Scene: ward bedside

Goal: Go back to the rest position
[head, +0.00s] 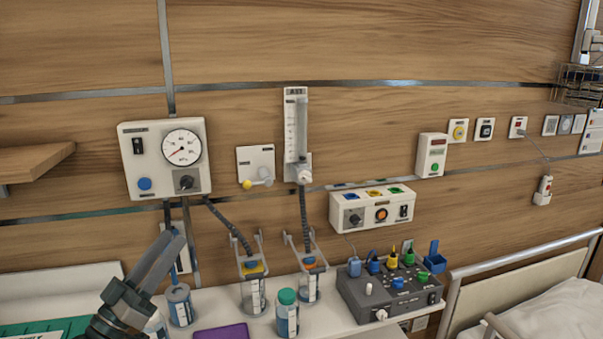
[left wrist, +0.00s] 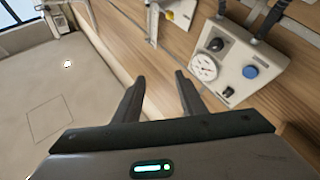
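My left gripper (head: 171,238) is raised at the lower left of the head view, in front of the shelf and below the gauge panel. Its two dark fingers point up and overlap in that view. In the left wrist view the fingers of this left gripper (left wrist: 160,77) stand apart with nothing between them. The gauge panel (head: 157,180), white with a round dial and a blue button, is on the wall; it also shows tilted in the left wrist view (left wrist: 243,43). My right gripper is in neither view.
A white shelf (head: 207,303) along the wall carries a grey control box (head: 398,298), a teal-capped bottle (head: 287,314) and a purple item (head: 221,333). Clear canisters (head: 252,290) hang by hoses. A wooden shelf (head: 35,162) juts out at left. A bed (head: 560,310) stands at right.

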